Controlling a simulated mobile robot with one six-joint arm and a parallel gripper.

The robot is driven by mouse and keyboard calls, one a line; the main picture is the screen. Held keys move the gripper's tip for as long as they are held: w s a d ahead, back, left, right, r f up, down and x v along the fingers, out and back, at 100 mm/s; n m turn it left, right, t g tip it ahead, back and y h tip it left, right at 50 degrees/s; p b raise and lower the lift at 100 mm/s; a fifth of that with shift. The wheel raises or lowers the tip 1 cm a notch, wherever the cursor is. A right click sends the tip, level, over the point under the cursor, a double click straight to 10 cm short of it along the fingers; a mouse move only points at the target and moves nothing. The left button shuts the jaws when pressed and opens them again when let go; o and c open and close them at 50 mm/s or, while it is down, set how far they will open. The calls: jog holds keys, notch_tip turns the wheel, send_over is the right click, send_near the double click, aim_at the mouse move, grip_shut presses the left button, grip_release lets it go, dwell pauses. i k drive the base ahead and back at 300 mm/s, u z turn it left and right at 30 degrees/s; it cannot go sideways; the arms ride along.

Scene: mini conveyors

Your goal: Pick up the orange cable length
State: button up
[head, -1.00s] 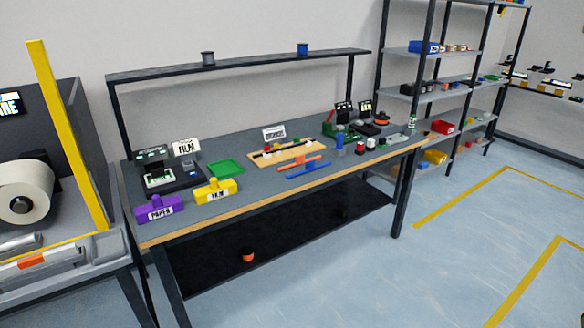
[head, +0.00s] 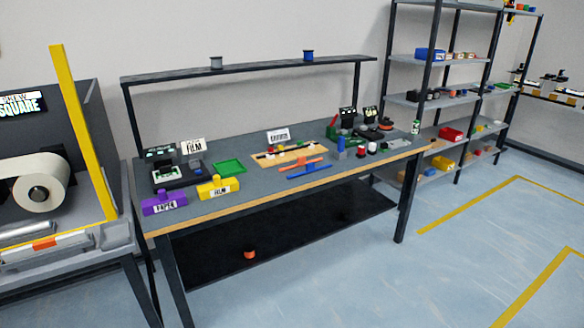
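A thin orange strip (head: 300,164), which looks like the orange cable length, lies on the grey workbench (head: 225,203) near the middle of its front half. A similar blue strip (head: 309,172) lies just in front of it, close to the bench's front edge. From this distance I cannot tell whether the two strips touch. My gripper is not in view.
A wooden board (head: 284,161) with small parts lies behind the strips; a blue upright piece (head: 341,146) stands to their right. A yellow FILM block (head: 217,187) and green tray (head: 228,167) are left. Open floor (head: 350,275) lies in front.

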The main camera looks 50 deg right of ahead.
aim_at(301, 161)
jog(key=z, duration=0.15)
jog(key=i, duration=0.9)
jog(key=u, duration=0.05)
